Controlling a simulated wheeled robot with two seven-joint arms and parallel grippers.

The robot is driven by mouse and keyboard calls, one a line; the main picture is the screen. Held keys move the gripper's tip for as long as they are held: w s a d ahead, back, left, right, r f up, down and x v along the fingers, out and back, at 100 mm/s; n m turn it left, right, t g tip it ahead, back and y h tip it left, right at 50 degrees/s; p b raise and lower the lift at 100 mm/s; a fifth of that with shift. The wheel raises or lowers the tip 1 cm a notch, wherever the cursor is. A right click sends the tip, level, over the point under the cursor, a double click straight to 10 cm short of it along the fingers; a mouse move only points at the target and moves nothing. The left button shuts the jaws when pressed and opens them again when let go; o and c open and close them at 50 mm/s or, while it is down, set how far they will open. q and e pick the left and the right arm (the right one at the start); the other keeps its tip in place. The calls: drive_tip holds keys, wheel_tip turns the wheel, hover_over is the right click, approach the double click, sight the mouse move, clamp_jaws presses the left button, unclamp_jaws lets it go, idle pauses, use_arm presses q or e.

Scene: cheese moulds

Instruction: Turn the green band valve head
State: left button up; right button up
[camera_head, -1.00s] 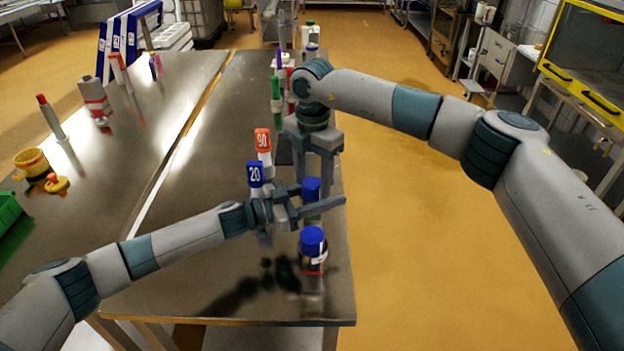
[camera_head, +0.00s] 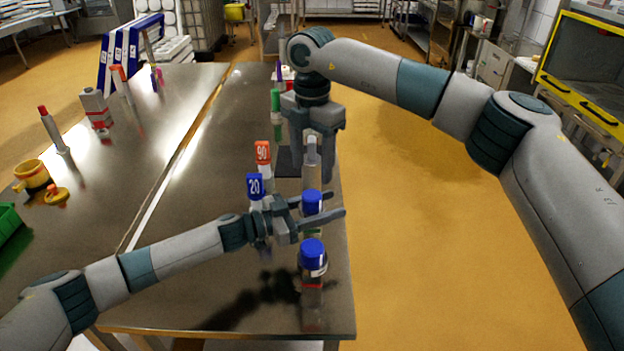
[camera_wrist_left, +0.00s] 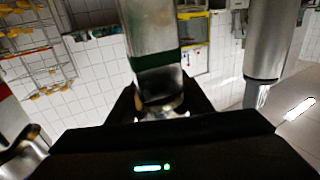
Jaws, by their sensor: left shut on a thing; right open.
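A blue-capped metal cylinder (camera_head: 312,203) with a green band stands near the table's right edge. My left gripper (camera_head: 322,208) is shut on it, with its fingers around it below the blue cap. In the left wrist view the green band (camera_wrist_left: 155,59) shows on the metal body, just above the jaws (camera_wrist_left: 160,104). My right gripper (camera_head: 318,172) is open and points down just behind the blue cap. A pale grey upright thing (camera_head: 312,150) shows between its fingers; I cannot tell whether it touches them.
A blue-capped cylinder with a red band (camera_head: 313,260) stands in front of my left gripper. Markers 20 (camera_head: 255,187) and 90 (camera_head: 263,153) stand just left. A green-topped item (camera_head: 275,98) is behind.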

drive_tip(key=shift+r, duration=1.9)
use_arm(q)
drive_tip(key=o, duration=1.5)
drive_tip(key=shift+c, duration=0.2)
drive_tip(key=v, duration=1.2)
drive_tip(key=shift+w, duration=0.1)
